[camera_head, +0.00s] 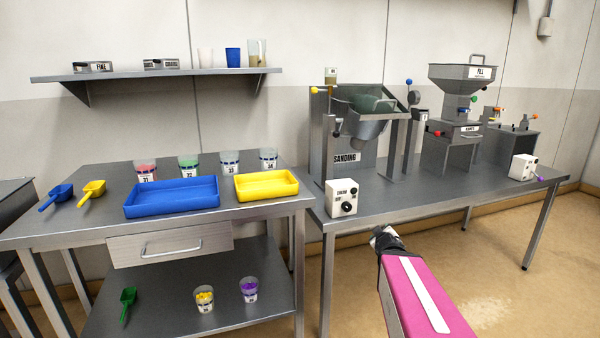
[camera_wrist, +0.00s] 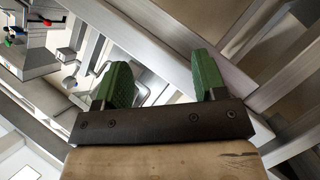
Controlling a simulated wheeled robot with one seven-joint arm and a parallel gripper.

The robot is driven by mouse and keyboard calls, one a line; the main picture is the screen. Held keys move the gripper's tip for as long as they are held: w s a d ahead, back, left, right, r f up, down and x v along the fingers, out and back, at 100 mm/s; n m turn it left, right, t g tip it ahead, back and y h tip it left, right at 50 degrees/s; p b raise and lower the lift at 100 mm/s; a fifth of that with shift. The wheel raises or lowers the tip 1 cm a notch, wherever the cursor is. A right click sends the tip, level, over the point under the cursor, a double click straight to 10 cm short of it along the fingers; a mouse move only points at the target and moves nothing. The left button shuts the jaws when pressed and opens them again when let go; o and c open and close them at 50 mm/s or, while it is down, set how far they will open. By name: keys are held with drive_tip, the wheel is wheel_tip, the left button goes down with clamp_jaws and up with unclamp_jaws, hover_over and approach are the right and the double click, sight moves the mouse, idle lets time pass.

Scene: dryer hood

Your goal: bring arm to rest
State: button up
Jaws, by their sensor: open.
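My arm shows in the head view as a pink link at the lower right, ending in a dark wrist and my gripper (camera_head: 384,238) in front of the right table (camera_head: 400,200). In the wrist view my gripper (camera_wrist: 162,82) has two green fingers standing well apart, with nothing between them. It is open and empty. Blurred metal bars and pale surfaces lie beyond the fingers. In the head view the fingers themselves are too small to make out.
The left table (camera_head: 80,225) holds a blue tray (camera_head: 172,197), a yellow tray (camera_head: 266,185), scoops and several cups. The right table carries the sanding machine (camera_head: 345,158), the fill hopper (camera_head: 462,78) and a white control box (camera_head: 341,198). Floor at the right is clear.

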drive_tip(key=s+a+f+m+g+y, duration=0.1)
drive_tip(key=s+a+f+m+g, duration=0.2)
drive_tip(key=s+a+f+g, duration=0.3)
drive_tip(key=s+a+f+m+g+y, duration=0.1)
drive_tip(key=s+a+f+m+g, duration=0.3)
drive_tip(key=s, duration=0.6)
wheel_tip(320, 180, down, 3)
drive_tip(key=a+g, duration=0.2)
drive_tip(key=g, duration=0.2)
drive_tip(key=shift+s+a+f+g+y, duration=0.15)
drive_tip(key=shift+s+g+y, duration=0.15)
drive_tip(key=shift+s, duration=0.05)
